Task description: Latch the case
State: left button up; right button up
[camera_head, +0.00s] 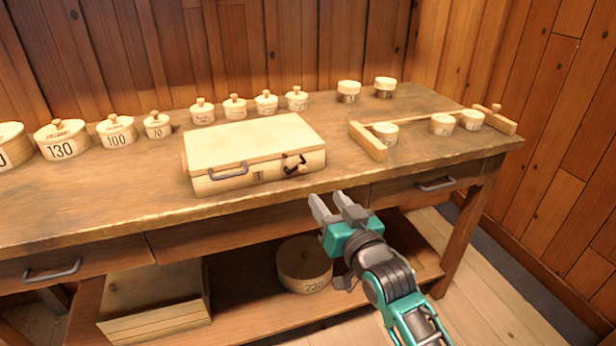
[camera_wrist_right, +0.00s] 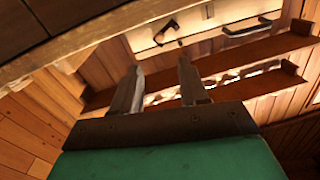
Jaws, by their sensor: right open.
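The case (camera_head: 255,145) is a pale wooden box on the bench top, with its lid down. Its front carries a grey handle (camera_head: 229,171) at the left and a dark latch (camera_head: 293,164) with a small wooden knob at the right. I cannot tell whether the latch is engaged. My right gripper (camera_head: 328,198) is open and empty, in front of the bench edge, below and right of the latch, apart from the case. In the right wrist view its two fingers (camera_wrist_right: 158,84) stand apart, with the latch (camera_wrist_right: 166,33) and handle (camera_wrist_right: 247,28) beyond. My left gripper is not in view.
The wooden bench (camera_head: 110,206) has drawers below its front edge. Lidded round boxes (camera_head: 62,139) line the back and left. A wooden rail frame (camera_head: 368,142) with several small pots stands right of the case. A round box (camera_head: 304,264) sits on the lower shelf.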

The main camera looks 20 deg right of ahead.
aim_at(304, 170)
jog(key=w, duration=0.3)
jog(key=w+b, duration=0.1)
jog(key=w, duration=0.3)
jog(key=w+a, duration=0.1)
jog(key=w, duration=0.2)
jog(key=shift+w+b, duration=0.3)
jog(key=shift+w, duration=0.05)
grip_shut()
